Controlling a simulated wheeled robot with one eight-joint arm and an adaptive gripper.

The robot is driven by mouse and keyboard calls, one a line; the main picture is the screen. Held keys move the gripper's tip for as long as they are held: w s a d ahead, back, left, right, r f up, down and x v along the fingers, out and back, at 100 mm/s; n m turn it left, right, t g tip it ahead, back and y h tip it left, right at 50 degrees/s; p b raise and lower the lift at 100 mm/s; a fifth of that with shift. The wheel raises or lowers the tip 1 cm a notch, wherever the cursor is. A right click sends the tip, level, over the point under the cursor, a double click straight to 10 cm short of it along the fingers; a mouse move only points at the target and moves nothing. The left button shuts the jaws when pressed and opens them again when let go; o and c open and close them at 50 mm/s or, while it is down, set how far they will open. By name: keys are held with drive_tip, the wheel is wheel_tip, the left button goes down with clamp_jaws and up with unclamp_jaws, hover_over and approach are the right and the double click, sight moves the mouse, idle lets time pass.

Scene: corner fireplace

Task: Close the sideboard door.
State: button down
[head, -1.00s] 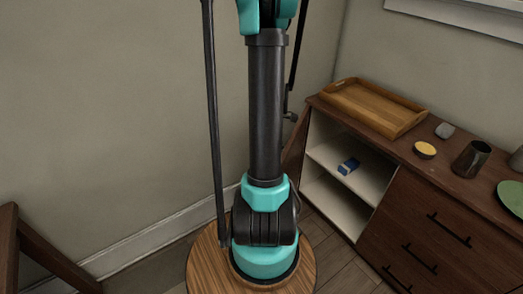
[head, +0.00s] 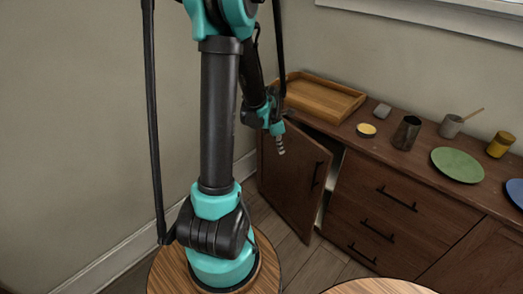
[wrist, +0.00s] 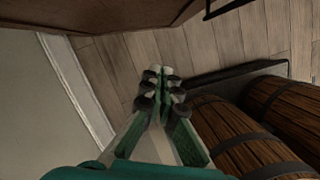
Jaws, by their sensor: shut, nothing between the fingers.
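The sideboard door (head: 288,185) is a dark brown panel with a black bar handle (head: 316,176) near its right edge. It stands ajar, with a narrow gap showing the pale inside of the sideboard (head: 360,235). My gripper (head: 281,148) is shut and empty, in front of the door's upper part in the head view. I cannot tell whether it touches the door. In the wrist view the fingers (wrist: 160,78) point toward the floor, and the door (wrist: 100,14) crosses the top of the picture.
A wooden tray (head: 320,98) sits on the sideboard top, above the door. A yellow-topped dish (head: 367,130), a dark cup (head: 407,133) and a green plate (head: 457,165) stand farther right. Drawers (head: 385,205) are right of the door. Plank floor (head: 310,262) shows in front.

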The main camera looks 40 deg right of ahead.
drive_tip(key=s+d, duration=0.2)
drive_tip(key=d, duration=0.5)
drive_tip(key=s+d, duration=0.3)
drive_tip(key=d, duration=0.4)
drive_tip(key=shift+d, duration=0.35)
drive_tip(key=shift+w+r, duration=0.1)
